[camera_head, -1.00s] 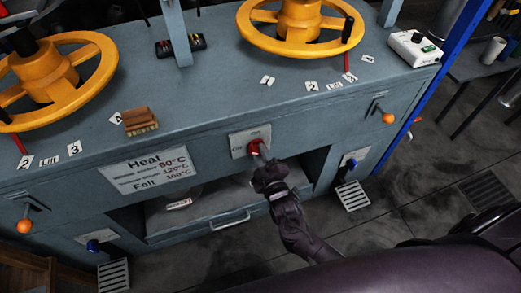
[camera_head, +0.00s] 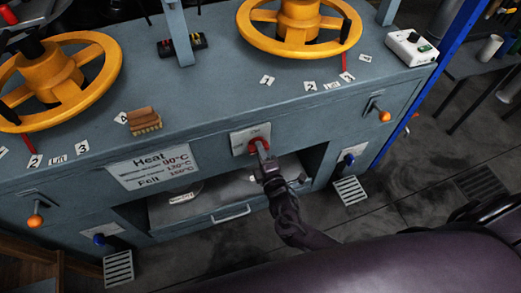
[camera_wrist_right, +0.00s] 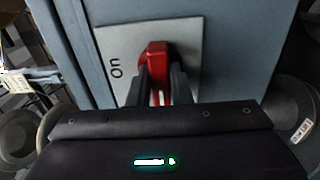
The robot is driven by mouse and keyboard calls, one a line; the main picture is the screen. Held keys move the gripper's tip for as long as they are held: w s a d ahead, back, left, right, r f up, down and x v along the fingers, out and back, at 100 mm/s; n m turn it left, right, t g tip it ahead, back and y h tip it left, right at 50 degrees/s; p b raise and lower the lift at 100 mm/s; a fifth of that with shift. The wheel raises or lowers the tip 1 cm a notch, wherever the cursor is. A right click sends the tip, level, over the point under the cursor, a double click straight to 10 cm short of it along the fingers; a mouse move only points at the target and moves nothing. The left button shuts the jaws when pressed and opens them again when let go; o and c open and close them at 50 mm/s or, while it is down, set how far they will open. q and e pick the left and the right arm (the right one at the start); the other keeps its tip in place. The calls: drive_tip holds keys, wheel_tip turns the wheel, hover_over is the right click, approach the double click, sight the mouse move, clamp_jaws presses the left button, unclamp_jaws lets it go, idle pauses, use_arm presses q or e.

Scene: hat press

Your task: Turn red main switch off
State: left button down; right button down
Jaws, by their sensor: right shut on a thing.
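The red main switch (camera_head: 257,145) sits on a pale square plate (camera_head: 239,140) on the front of the blue-grey press bench. In the right wrist view the red knob (camera_wrist_right: 155,53) stands out from its plate (camera_wrist_right: 189,48), with the word "On" to its left. My right gripper (camera_head: 262,153) reaches up to the switch from below. In the right wrist view its two dark fingers (camera_wrist_right: 159,83) are shut on the knob, one on each side. The gripper hides part of the knob and plate in the head view. My left gripper is not in view.
An open shelf (camera_head: 205,205) lies below the switch. Orange-knobbed levers stand at left (camera_head: 35,220) and right (camera_head: 384,116). A blue knob (camera_head: 349,159) is to the right. Yellow handwheels (camera_head: 300,30) and a brush (camera_head: 144,120) are on top.

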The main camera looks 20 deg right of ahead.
idle(0.5)
drive_tip(key=c, duration=1.3)
unclamp_jaws()
drive_tip(key=s, duration=0.8)
drive_tip(key=shift+d, duration=0.1)
drive_tip(key=shift+w, duration=0.1)
